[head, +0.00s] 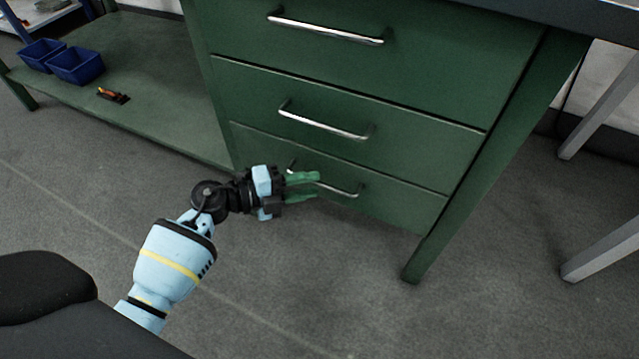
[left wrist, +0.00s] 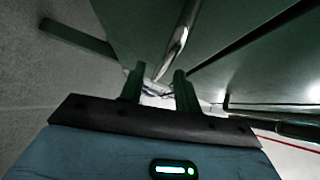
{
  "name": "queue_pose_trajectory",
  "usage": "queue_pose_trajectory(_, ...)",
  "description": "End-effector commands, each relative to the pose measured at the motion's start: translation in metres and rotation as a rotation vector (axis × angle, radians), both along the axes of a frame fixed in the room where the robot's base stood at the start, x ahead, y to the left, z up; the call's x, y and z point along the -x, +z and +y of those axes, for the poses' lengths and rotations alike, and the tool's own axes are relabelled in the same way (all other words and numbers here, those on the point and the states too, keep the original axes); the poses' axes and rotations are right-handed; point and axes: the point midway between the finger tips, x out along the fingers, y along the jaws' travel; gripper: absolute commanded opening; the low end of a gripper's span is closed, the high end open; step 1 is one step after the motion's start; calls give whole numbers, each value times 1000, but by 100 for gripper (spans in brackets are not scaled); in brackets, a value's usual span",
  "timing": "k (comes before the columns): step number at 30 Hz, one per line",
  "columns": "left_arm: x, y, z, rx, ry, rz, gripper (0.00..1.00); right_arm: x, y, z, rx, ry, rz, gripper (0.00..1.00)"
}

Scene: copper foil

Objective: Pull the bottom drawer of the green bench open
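The green bench (head: 475,165) has three stacked drawers with silver bar handles. The bottom drawer (head: 405,198) looks shut, its front in line with the ones above. Its handle (head: 343,189) is partly hidden behind my left gripper (head: 317,184), which is at the handle's left part. In the left wrist view my left gripper (left wrist: 159,70) has its two green fingers apart. The handle (left wrist: 180,42) runs down toward the gap between the fingertips there. I cannot tell whether the fingers touch it. My right gripper is not in view.
The middle drawer's handle (head: 325,124) is just above my gripper. A green low shelf (head: 150,75) at left holds blue bins (head: 75,66) and a small orange-and-black item (head: 113,95). Grey legs (head: 605,105) stand at right. The floor (head: 330,285) before the drawers is clear.

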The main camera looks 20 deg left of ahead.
Motion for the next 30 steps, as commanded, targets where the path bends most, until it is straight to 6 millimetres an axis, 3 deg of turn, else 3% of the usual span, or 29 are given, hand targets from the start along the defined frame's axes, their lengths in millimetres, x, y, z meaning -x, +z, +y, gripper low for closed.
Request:
queue_pose_trajectory(7, -18, -5, -19, 2, 1, 1, 32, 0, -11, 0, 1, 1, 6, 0)
queue_pose_trajectory(17, -20, -4, -22, 0, 1, 1, 32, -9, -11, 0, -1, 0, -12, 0)
queue_pose_trajectory(25, -20, -4, -22, 0, 1, 1, 0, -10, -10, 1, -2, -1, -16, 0)
queue_pose_trajectory(30, -20, -5, -22, 0, 1, 1, 0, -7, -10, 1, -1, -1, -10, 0)
